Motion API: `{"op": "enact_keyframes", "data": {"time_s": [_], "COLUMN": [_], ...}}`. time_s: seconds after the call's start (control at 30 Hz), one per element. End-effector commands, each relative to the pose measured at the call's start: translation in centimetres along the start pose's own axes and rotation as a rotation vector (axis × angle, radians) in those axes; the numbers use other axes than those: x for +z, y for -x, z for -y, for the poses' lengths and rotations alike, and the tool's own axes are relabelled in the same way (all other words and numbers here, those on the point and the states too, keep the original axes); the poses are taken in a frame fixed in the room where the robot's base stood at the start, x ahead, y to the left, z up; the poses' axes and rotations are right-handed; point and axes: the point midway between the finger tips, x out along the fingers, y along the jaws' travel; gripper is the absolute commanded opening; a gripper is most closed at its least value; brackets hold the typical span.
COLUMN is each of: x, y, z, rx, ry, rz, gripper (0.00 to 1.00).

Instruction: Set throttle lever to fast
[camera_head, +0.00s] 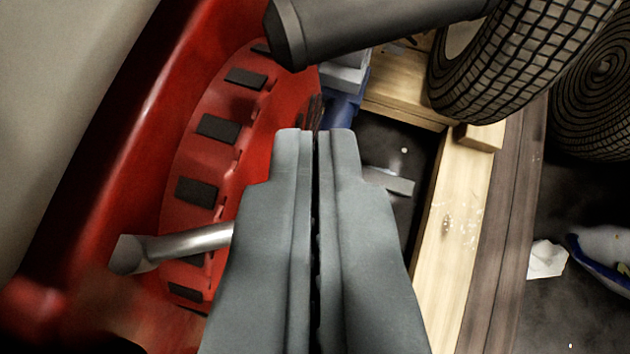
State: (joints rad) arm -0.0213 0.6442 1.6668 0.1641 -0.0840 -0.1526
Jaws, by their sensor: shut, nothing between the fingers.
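The red body (75,180) of the line striper fills the left side. A curved red panel with several dark rectangular pads (218,128) runs along it.
A thick dark handle-like tube (370,25) crosses the top, above the fingertips. A flat grey tab (390,181) shows right of the fingers. A wooden frame (455,230), a treaded tire (510,60) and a second tire (600,95) stand right. White crumpled paper (546,260) lies on the dark floor.

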Motion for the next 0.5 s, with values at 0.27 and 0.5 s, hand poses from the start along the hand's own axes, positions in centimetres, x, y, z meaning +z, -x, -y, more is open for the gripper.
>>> {"op": "enact_keyframes", "data": {"time_s": [0.27, 0.5], "x": [0.05, 0.04], "y": [-0.97, -0.95], "z": [-0.01, -0.01], "rx": [0.000, 0.000], "ry": [0.000, 0.000], "rz": [0.001, 0.000], "gripper": [0.00, 0.00]}}
